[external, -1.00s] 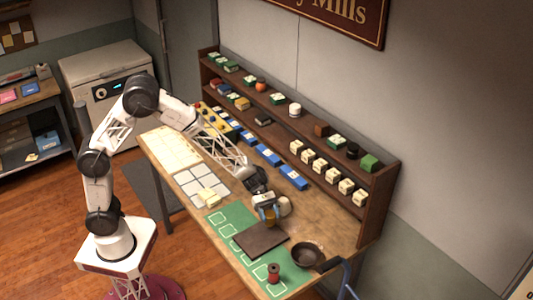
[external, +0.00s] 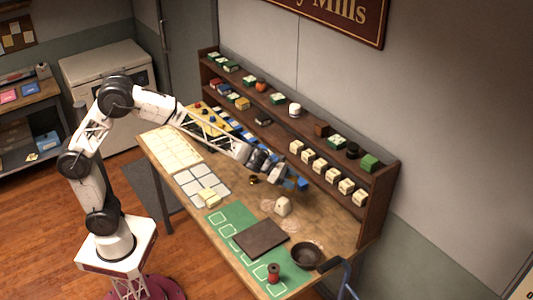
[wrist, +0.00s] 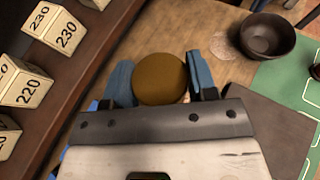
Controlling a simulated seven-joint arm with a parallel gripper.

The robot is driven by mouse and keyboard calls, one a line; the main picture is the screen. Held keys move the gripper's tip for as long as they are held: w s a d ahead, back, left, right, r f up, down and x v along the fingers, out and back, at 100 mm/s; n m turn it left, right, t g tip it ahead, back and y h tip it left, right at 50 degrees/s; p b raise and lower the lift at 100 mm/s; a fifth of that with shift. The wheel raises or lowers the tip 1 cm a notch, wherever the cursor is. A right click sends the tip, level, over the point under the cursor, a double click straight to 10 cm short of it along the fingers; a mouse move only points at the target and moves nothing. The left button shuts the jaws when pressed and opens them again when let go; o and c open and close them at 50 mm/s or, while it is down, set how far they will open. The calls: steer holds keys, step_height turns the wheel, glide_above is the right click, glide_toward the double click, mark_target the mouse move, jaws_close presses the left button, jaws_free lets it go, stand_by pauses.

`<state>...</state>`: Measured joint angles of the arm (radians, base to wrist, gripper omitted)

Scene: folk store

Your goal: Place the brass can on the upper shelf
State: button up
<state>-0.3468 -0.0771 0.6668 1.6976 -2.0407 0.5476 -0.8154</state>
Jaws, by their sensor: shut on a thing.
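The brass can (wrist: 160,78) is between the two blue fingers of my gripper (wrist: 161,84) in the wrist view, its round brown-gold face showing. My gripper is shut on it. In the external view my gripper (external: 295,183) is above the rear of the workbench, in front of the shelf unit's lower level; the can is hard to make out there. The upper shelf (external: 308,119) is the top level of the brown unit along the wall. It holds green boxes, a white jar (external: 295,110) and a brown box (external: 321,130), with gaps between them.
Cream numbered blocks (external: 345,186) line the lower shelf; the 230 block (wrist: 57,27) is close in the wrist view.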

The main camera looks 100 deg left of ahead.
steer(key=s+a+r+n+g+y, duration=0.2)
steer(key=s+a+r+n+y, duration=0.1)
steer(key=r, duration=0.5)
steer(key=s+a+r+n+g+y, duration=0.3)
steer(key=s+a+r+n+y, duration=0.1)
steer(key=r+n+y, duration=0.3)
steer(key=s+a+r+n+g+y, duration=0.3)
steer(key=a+r+n+y, duration=0.1)
steer(key=r, duration=0.7)
steer(key=shift+s+a+r+n+y, duration=0.2)
steer(key=shift+a+n+y, duration=0.2)
steer(key=shift+a+n, duration=0.5)
stand_by(0.6)
steer(key=shift+w+a, duration=0.1)
steer(key=shift+w, duration=0.05)
glide_above(308, 124)
steer(key=shift+d+f, duration=0.2)
steer(key=shift+f, duration=0.55)
stand_by(0.3)
steer(key=shift+f, duration=0.1)
steer(key=shift+f, duration=1.65)
steer(key=shift+f, duration=0.15)
